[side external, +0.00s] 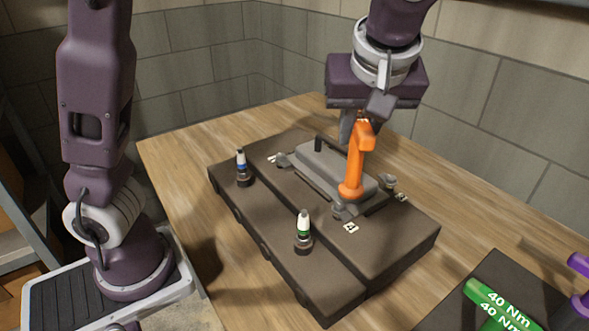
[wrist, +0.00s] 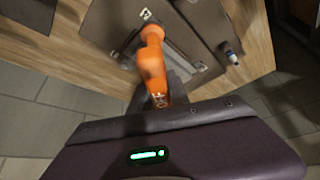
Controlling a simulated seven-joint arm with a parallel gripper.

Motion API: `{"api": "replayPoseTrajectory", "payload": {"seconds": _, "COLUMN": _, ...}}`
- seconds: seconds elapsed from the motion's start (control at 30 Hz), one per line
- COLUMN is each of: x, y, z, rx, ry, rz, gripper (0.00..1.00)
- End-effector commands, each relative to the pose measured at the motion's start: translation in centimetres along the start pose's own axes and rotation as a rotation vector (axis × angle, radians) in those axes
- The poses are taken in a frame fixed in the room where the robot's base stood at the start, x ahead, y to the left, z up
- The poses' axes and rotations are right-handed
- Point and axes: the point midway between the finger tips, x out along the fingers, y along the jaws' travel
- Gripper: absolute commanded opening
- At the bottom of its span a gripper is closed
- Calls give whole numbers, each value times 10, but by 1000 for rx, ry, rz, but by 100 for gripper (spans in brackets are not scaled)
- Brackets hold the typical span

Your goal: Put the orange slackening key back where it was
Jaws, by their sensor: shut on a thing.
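The orange slackening key (side external: 356,165) stands roughly upright in the side external view, its wide round lower end over the near end of a grey cover plate (side external: 325,165) on the dark engine block (side external: 275,262). I cannot tell whether it touches a bolt there. My gripper (side external: 358,124) is shut on the key's top and comes from above. In the wrist view the key (wrist: 152,65) runs away from the jaws, with lettering near its held end. The key's lower end hides what lies under it.
On the block stand a blue-banded white-tipped piece (side external: 242,168) and a green-banded one (side external: 303,232). A black handle (side external: 319,142) rises from the plate. At right, a green key marked 40 Nm (side external: 500,306) lies on a dark mat (side external: 494,266), near a purple tool (side external: 578,265).

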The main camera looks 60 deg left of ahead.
Motion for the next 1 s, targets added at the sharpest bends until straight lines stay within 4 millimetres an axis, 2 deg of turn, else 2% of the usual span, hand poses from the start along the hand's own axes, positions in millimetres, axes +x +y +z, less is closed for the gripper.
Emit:
{"api": "replayPoseTrajectory", "payload": {"seconds": 0.3, "x": -36, "y": 29, "z": 72, "rx": 632, "ry": 4, "rz": 333, "gripper": 0}}
{"api": "replayPoseTrajectory", "payload": {"seconds": 0.53, "x": -58, "y": 40, "z": 104, "rx": 943, "ry": 6, "rz": 495, "gripper": 0}}
{"api": "replayPoseTrajectory", "payload": {"seconds": 0.77, "x": -68, "y": 52, "z": 112, "rx": 1118, "ry": 8, "rz": 587, "gripper": 0}}
{"api": "replayPoseTrajectory", "payload": {"seconds": 0.87, "x": -68, "y": 61, "z": 104, "rx": 1156, "ry": 10, "rz": 607, "gripper": 0}}
{"api": "replayPoseTrajectory", "payload": {"seconds": 1.0, "x": -56, "y": 74, "z": 79, "rx": 1137, "ry": 12, "rz": 597, "gripper": 0}}
